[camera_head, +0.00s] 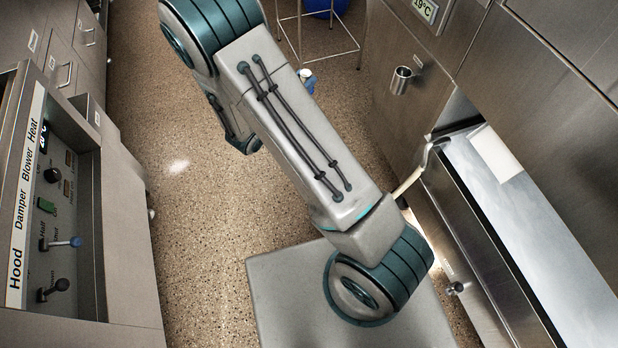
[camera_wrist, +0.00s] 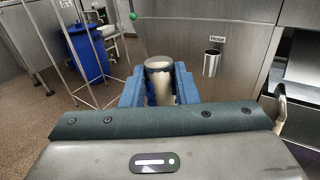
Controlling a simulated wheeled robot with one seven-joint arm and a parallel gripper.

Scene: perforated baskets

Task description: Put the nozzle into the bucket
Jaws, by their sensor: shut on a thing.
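My gripper (camera_wrist: 160,88) has blue fingers and is shut on a pale cylindrical piece with a grey rim, apparently the nozzle (camera_wrist: 159,66). In the head view my gripper (camera_head: 306,80) is small, beyond my forearm, with the pale top of the piece showing. The piece is held up, apart from other things. A metal cup (camera_wrist: 211,63) is fixed to the steel wall under a "Hose" label, right of my gripper; it also shows in the head view (camera_head: 401,80). A blue bin, possibly the bucket (camera_wrist: 84,56), stands back left in a wire frame.
The wire frame (camera_head: 318,50) stands on the speckled floor. A steel counter (camera_head: 500,215) with a curved metal pipe (camera_head: 430,152) is on the right. A control panel (camera_head: 55,215) is on the left. The floor between is mostly clear.

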